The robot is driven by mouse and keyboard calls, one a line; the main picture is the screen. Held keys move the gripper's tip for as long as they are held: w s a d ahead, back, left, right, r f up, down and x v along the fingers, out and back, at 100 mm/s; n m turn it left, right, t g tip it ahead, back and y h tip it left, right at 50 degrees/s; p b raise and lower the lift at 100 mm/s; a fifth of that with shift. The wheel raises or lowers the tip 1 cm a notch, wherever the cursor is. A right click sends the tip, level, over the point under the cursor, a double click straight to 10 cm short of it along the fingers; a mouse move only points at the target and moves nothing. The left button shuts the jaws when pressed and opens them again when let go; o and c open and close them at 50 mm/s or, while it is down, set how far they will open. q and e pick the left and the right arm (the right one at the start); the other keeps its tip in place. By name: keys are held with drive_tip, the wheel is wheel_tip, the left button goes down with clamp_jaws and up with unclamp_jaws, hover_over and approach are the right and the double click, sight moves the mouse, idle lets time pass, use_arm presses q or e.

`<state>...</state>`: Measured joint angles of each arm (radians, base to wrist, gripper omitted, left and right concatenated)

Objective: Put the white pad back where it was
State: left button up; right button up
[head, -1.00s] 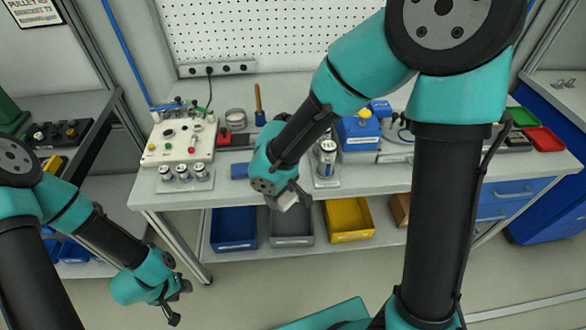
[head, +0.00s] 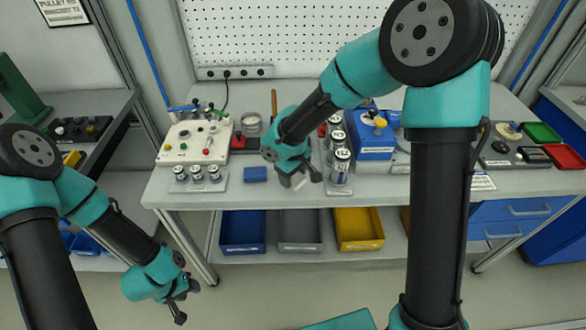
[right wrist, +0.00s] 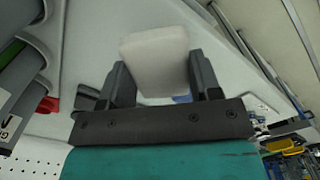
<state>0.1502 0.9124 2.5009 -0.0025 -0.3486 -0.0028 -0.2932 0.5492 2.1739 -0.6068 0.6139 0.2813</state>
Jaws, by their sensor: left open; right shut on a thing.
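The white pad (right wrist: 155,60) is between the fingers of my right gripper (right wrist: 158,85) in the right wrist view. In the head view, my right gripper (head: 300,180) is shut on it near the front of the bench, just left of the upright cans (head: 341,162); only a little of the pad (head: 297,183) shows there. I cannot tell if the pad touches the bench. My left gripper (head: 184,302) is open and empty, low in front of the bench at the left.
A blue pad (head: 255,174) lies on the bench left of my right gripper. A control box (head: 195,138) and a plate with small cylinders (head: 198,186) stand further left. A blue machine (head: 372,140) stands right of the cans. Blue, grey (head: 300,232) and yellow bins sit below.

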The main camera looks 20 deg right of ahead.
drive_tip(key=w, duration=0.2)
drive_tip(key=w+d, duration=0.1)
drive_tip(key=w, duration=0.2)
drive_tip(key=shift+d+f, duration=0.2)
drive_tip(key=shift+w+d, duration=0.1)
drive_tip(key=shift+w, duration=0.25)
drive_tip(key=shift+f, duration=1.8)
drive_tip(key=shift+f, duration=0.1)
drive_tip(key=o, duration=0.9)
wheel_tip(320, 180, up, 12)
